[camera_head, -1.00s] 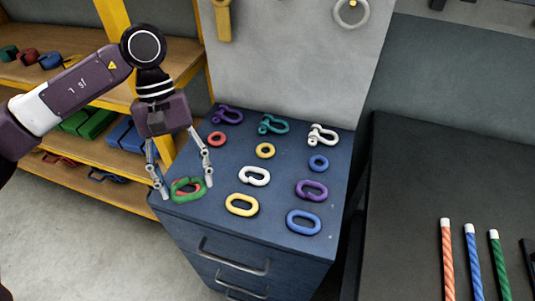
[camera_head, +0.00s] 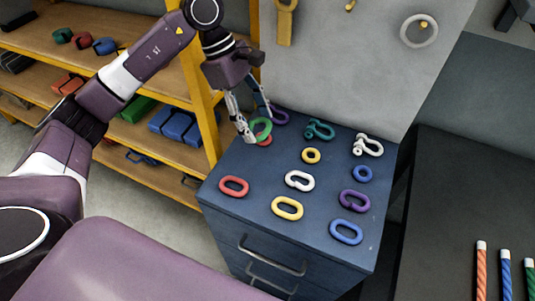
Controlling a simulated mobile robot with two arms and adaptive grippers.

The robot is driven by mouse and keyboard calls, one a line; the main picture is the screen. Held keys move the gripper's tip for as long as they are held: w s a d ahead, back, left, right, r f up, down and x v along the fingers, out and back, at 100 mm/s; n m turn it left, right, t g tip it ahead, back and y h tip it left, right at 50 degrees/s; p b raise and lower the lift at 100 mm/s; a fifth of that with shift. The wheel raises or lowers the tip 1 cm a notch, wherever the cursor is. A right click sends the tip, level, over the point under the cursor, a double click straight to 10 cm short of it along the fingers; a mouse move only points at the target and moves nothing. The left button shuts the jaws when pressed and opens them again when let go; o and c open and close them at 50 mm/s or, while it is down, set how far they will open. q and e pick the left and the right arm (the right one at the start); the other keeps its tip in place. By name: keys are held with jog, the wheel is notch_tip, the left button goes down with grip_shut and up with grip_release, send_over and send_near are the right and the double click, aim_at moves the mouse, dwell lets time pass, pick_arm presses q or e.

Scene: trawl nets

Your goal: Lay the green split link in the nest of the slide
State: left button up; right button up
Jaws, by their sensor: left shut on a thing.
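My left gripper (camera_head: 260,129) is shut on the green split link (camera_head: 263,123), an oval ring. It holds the link at the back left of the blue cabinet top (camera_head: 253,165), in front of the red ring (camera_head: 266,141) in the picture, and the link partly hides that ring. The exact height of the link above the top is hard to tell. I cannot make out the slide or its nest in this view. My right gripper is out of view.
On the cabinet top lie a red link (camera_head: 234,186), a white link (camera_head: 299,181), a yellow link (camera_head: 287,208), purple and blue links, small rings and several shackles (camera_head: 319,130). A dark bench (camera_head: 440,210) with striped rods is at right, shelves (camera_head: 160,145) at left.

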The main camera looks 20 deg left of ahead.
pick_arm(q)
jog(key=p, duration=0.2)
send_over(262, 166)
jog(key=a, duration=0.1)
jog(key=f, duration=0.8)
jog(key=shift+w+a+f, duration=0.1)
jog(key=shift+a+f, duration=0.1)
jog(key=shift+f, duration=0.15)
notch_tip(262, 166, down, 5)
jog(key=shift+r+p, duration=0.1)
jog(key=shift+p, duration=0.7)
jog(key=o, duration=1.3)
jog(key=shift+o, duration=0.2)
